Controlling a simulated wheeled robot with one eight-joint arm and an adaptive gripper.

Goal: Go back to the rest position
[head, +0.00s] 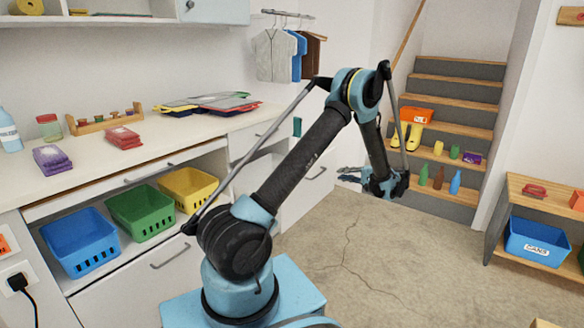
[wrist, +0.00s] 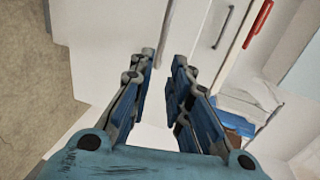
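My gripper (head: 350,175) hangs in the air over the open floor at the end of my raised, bent arm, pointing left toward the white cabinets. In the wrist view my gripper (wrist: 164,58) has its two blue and grey fingers apart, with a clear gap between the tips. Nothing is held between them. White cabinet fronts (wrist: 125,75) show beyond the fingertips.
A white counter (head: 165,140) with packets and folders runs along the left. Blue (head: 80,243), green (head: 142,213) and yellow (head: 188,188) baskets sit below it. Stairs (head: 452,95) with bottles and boots stand behind. A wooden shelf (head: 515,190) is at right. The concrete floor (head: 375,250) is clear.

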